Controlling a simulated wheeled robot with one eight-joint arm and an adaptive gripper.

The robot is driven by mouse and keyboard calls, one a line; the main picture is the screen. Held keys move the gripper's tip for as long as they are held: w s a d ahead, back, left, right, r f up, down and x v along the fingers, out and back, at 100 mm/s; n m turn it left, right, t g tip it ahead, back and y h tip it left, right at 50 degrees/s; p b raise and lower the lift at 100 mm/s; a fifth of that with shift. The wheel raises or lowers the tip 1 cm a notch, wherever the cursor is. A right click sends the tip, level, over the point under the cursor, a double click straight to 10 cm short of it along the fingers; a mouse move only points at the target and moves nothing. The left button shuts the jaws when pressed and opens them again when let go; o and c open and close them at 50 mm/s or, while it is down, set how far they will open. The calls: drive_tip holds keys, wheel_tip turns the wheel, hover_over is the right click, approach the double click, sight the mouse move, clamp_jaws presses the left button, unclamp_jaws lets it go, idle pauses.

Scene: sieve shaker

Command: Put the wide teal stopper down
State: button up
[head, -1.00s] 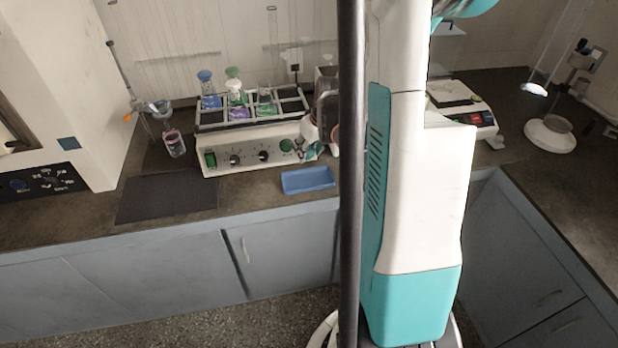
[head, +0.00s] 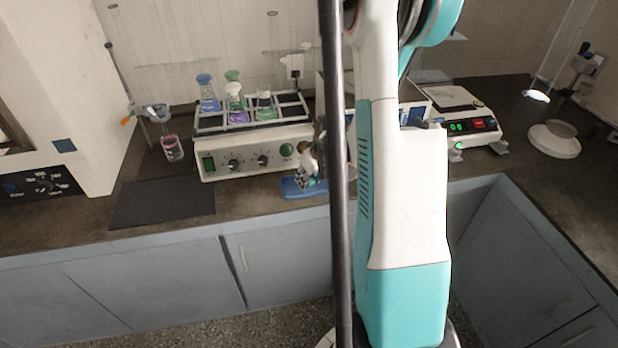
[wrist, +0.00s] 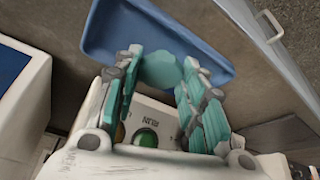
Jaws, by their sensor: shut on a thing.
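The wide teal stopper (wrist: 161,70) shows as a round teal disc between my fingertips in the wrist view. My gripper (wrist: 158,84) is shut on it, one finger on each side. The blue tray (wrist: 112,38) lies behind the stopper in that view. In the head view, my gripper (head: 309,176) is low over the blue tray (head: 291,190) at the bench's front, and hides part of it. The stopper is too small and covered to make out clearly there. I cannot tell whether it touches the tray.
The shaker (head: 255,160) stands just behind and left of the tray, with several stoppered flasks in its rack. A dark mat (head: 163,201) lies left. A balance (head: 470,125) stands right. The bench's front edge runs close to the tray.

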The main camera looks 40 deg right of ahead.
drive_tip(key=shift+f, duration=0.1)
drive_tip(key=o, duration=0.9)
drive_tip(key=shift+o, duration=0.2)
drive_tip(key=p+v, duration=0.4)
drive_tip(key=v, duration=0.8)
drive_tip(key=shift+w, duration=0.1)
